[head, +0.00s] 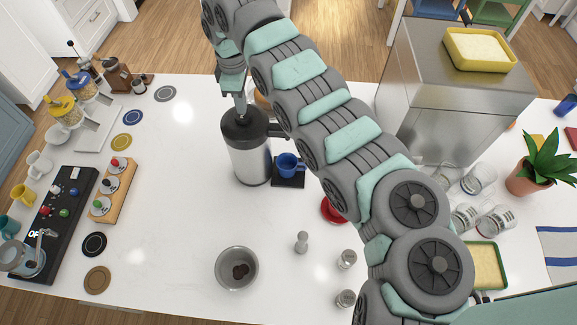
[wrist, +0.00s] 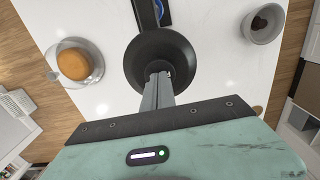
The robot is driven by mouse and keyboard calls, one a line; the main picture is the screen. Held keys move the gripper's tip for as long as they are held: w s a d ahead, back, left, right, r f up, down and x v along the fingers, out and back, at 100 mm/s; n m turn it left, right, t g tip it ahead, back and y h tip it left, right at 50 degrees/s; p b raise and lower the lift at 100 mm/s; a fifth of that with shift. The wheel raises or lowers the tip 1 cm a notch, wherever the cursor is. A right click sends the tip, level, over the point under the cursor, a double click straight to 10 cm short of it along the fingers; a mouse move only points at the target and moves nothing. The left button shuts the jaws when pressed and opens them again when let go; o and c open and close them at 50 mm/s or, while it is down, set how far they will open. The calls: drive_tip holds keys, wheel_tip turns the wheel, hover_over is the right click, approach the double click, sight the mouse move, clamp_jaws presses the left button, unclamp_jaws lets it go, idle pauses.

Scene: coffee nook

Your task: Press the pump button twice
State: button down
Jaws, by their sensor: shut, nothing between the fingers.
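The pump dispenser (head: 249,153) is an upright silver cylinder with a black top, standing on the white counter in the head view. In the wrist view its round black top (wrist: 161,50) lies right under my fingers. My gripper (head: 240,106) is shut and empty, pointing down over the middle of that top. In the wrist view the fingertips (wrist: 158,77) overlap the small pump button at the centre and mostly hide it. I cannot tell whether the fingertips touch the button or how far it is pressed.
A blue cup (head: 288,165) on a dark square mat stands just right of the dispenser, under its spout. A metal bowl (head: 237,268) sits in front. A steel machine (head: 437,90) rises at the right.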

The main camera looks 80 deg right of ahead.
drive_tip(key=shift+f+b, duration=0.9)
drive_tip(key=shift+f, duration=0.35)
drive_tip(key=shift+r, duration=0.15)
drive_tip(key=shift+r+b, duration=0.35)
drive_tip(key=shift+r, duration=1.1)
drive_tip(key=shift+f, duration=0.2)
drive_tip(key=shift+f+b, duration=1.4)
drive_tip(key=shift+b, duration=0.15)
drive_tip(key=shift+r+p, duration=0.7)
drive_tip(key=shift+r, duration=0.9)
